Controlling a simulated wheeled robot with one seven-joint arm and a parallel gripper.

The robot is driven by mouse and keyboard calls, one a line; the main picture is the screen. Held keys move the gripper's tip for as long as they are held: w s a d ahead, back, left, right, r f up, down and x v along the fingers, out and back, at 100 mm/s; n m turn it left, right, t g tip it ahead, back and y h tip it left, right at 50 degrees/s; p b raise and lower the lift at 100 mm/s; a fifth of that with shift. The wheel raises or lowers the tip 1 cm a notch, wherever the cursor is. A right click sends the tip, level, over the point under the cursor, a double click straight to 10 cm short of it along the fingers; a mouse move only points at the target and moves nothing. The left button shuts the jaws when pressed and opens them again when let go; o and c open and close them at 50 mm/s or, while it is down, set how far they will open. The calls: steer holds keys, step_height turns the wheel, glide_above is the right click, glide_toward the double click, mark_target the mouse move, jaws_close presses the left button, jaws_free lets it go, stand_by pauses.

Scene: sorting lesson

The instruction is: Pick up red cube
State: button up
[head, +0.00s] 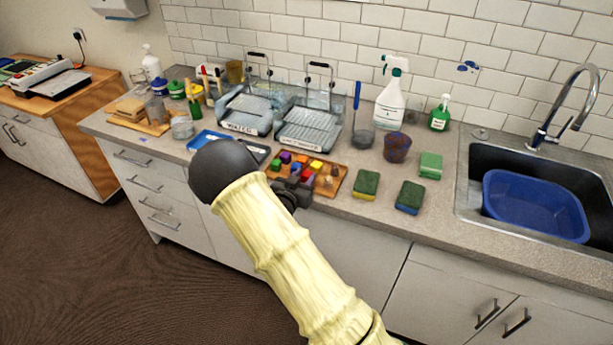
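Small coloured cubes sit close together on a brown wooden tray (341,172) on the counter.
Sponges (366,184) lie right of the tray, with a dark purple cup (397,147) behind them. Two dish racks (310,125) stand behind the tray. A blue tray (205,140) is to the left. A sink with a blue basin (535,203) is at the right.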

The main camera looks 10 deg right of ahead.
stand_by(0.3)
steer(key=c, duration=0.6)
step_height(320, 180, up, 10)
steer(key=shift+b, duration=0.35)
steer(key=shift+a, duration=0.1)
stand_by(0.5)
